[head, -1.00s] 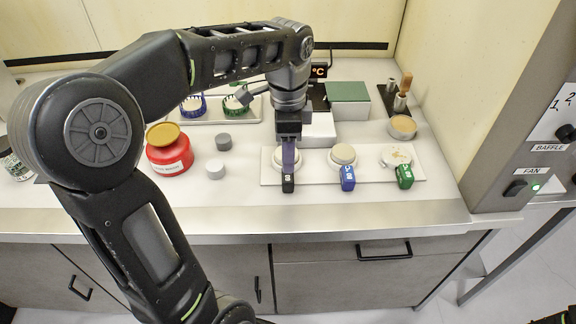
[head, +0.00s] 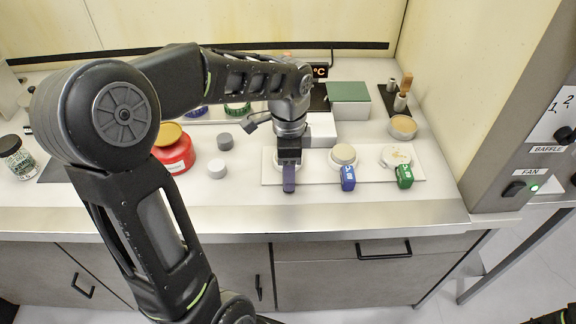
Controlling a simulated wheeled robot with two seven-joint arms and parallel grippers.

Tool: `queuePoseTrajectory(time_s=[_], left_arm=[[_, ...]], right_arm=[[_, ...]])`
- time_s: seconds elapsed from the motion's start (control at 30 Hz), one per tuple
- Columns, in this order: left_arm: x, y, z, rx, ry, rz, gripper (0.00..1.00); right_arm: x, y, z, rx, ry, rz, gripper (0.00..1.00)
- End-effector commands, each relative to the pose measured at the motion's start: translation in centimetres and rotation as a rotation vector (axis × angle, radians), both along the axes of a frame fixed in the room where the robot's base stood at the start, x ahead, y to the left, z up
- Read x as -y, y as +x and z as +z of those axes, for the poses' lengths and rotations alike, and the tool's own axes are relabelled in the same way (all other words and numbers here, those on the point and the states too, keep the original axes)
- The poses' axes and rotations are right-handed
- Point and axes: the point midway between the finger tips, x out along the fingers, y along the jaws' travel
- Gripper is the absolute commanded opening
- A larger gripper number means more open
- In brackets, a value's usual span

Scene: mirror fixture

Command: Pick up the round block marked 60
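A white tray (head: 318,178) bears three pale round pieces in a row. The left one (head: 275,160) is mostly hidden behind my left gripper (head: 289,186). The middle one (head: 343,154) has a blue tag (head: 348,178) in front, and the right one (head: 393,156) has a green tag (head: 404,177). My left gripper points down over the tray's left end; its fingers overlap in this view, so I cannot tell their opening or contact. Two loose round blocks, one dark grey (head: 224,141) and one white (head: 216,169), stand left of the tray. I cannot read a 60 on anything.
A labelled jar (head: 16,158) stands far left. A green-topped box (head: 348,94) and a tan-filled dish (head: 402,127) are behind the tray. A switch panel (head: 545,150) bounds the right.

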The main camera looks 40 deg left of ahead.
Motion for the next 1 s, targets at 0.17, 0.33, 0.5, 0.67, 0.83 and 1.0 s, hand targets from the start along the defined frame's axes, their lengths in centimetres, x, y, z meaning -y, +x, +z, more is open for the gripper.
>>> queuePoseTrajectory(time_s=[0.17, 0.33, 0.5, 0.67, 0.83, 1.0], left_arm=[[0.00, 0.00, 0.03, 0.000, 0.000, 0.000, 0.51], [0.00, 0.00, 0.05, 0.000, 0.000, 0.000, 0.51], [0.00, 0.00, 0.06, 0.000, 0.000, 0.000, 0.48], [0.00, 0.00, 0.06, 0.000, 0.000, 0.000, 0.35], [0.00, 0.00, 0.06, 0.000, 0.000, 0.000, 0.21], [0.00, 0.00, 0.07, 0.000, 0.000, 0.000, 0.07]], right_arm=[[0.00, -0.01, -0.02, 0.000, 0.000, 0.000, 0.36], [0.00, -0.01, -0.02, 0.000, 0.000, 0.000, 0.36], [0.00, -0.01, -0.02, 0.000, 0.000, 0.000, 0.36], [-0.01, -0.01, -0.01, 0.000, 0.000, 0.000, 0.36], [-0.01, -0.01, -0.01, 0.000, 0.000, 0.000, 0.36], [-0.01, -0.01, -0.01, 0.000, 0.000, 0.000, 0.36]])
